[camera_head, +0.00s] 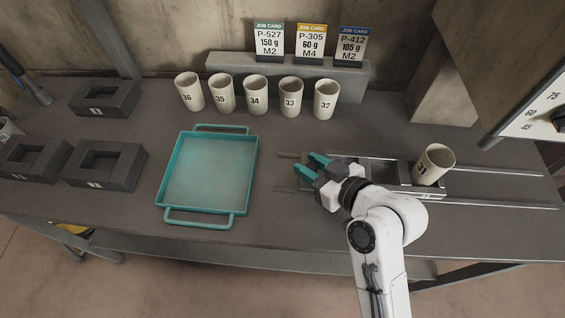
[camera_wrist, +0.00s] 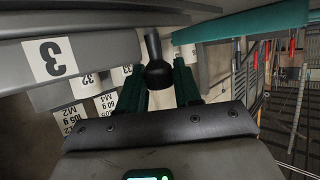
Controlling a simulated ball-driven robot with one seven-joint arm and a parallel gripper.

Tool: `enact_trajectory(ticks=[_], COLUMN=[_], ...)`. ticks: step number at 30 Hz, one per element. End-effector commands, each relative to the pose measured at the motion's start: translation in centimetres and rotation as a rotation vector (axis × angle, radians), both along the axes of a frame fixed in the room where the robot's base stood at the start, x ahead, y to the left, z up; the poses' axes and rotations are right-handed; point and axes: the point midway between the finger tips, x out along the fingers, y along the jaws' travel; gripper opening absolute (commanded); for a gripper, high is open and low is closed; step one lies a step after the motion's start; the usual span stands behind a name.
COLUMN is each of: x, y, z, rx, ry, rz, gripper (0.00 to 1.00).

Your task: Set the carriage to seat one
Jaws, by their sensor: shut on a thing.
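The grey carriage (camera_head: 434,193) sits on two parallel rails at the right of the bench. A cup marked 31 (camera_head: 434,165) stands in its right end, leaning slightly in the view. The rest of the carriage that shows looks empty. My gripper (camera_head: 316,163) is at the carriage's left end, over the rails, its teal fingers pointing left. In the wrist view the fingers (camera_wrist: 160,88) are shut on a black knob (camera_wrist: 158,68). A grey face marked 3 (camera_wrist: 50,58) is close at the left there. My wrist hides part of the carriage and its link to the knob.
A teal tray (camera_head: 207,172) lies left of the rails. Several numbered cups (camera_head: 255,95) stand behind it, below three job cards (camera_head: 311,43) on a grey ledge. Dark square-holed blocks (camera_head: 105,165) are at the left. The rails (camera_head: 510,204) are bare right of the carriage.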

Motion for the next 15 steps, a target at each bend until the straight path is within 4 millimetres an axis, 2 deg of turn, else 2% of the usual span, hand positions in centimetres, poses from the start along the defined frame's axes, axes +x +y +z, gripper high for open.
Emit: enact_trajectory(ticks=[1,6,9,15], x=[0.1,0.0,-0.2,-0.2], y=[-1.8,-5.4,-6.3,-6.5], z=[-0.2,-0.1,0.0,0.0], rx=[-0.001,-0.003,-0.003,-0.002], ry=[-0.001,-0.003,-0.004,-0.005], rz=[-0.010,-0.007,-0.003,0.000], gripper=[0.00,0.00,0.00,0.00])
